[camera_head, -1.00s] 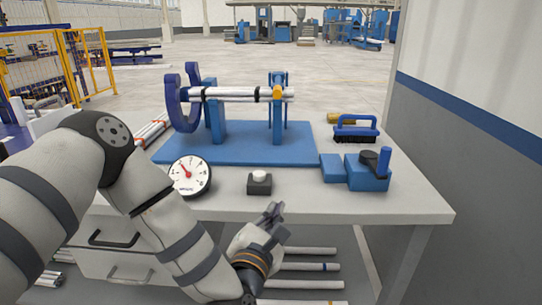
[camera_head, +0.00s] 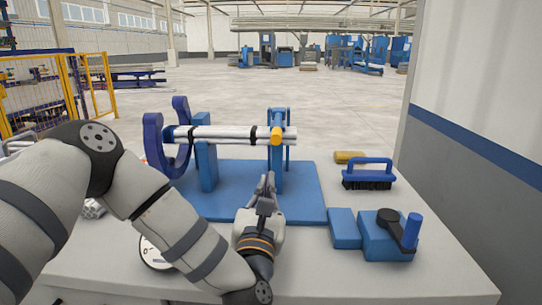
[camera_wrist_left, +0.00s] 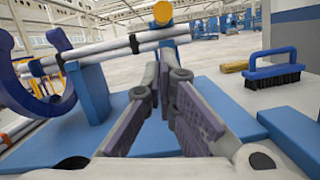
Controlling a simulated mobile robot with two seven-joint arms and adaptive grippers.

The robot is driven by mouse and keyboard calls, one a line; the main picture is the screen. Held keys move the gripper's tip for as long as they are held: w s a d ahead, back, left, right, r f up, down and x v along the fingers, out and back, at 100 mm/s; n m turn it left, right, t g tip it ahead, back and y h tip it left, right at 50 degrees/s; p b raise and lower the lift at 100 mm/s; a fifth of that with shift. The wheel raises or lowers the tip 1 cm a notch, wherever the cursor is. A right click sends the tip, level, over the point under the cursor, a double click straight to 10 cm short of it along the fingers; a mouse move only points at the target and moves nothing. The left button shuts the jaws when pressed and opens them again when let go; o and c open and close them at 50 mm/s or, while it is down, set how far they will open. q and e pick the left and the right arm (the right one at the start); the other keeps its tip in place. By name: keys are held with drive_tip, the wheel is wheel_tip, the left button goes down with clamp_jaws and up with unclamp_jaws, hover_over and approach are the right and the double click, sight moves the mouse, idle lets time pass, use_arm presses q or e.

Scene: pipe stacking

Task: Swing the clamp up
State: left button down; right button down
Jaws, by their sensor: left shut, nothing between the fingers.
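A blue stand (camera_head: 205,168) and a second blue post (camera_head: 279,175) hold white pipes (camera_head: 235,135) lying level, with dark bands. The second post has a blue top piece and a round yellow knob (camera_head: 276,136); this looks like the clamp. The knob also shows in the left wrist view (camera_wrist_left: 163,12). A dark blue curved C-shaped piece (camera_head: 154,145) stands at the left end of the pipes. My left gripper (camera_head: 268,182) is shut and empty, pointing up just in front of the knobbed post, below the knob. In the left wrist view its fingers (camera_wrist_left: 168,70) point toward the knob. No right gripper shows.
A blue base plate (camera_head: 310,195) lies under the stands. A round gauge (camera_head: 152,253) is partly hidden by my arm.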

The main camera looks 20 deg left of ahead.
use_arm(q)
drive_tip(key=x, duration=1)
drive_tip(key=shift+r, duration=0.1)
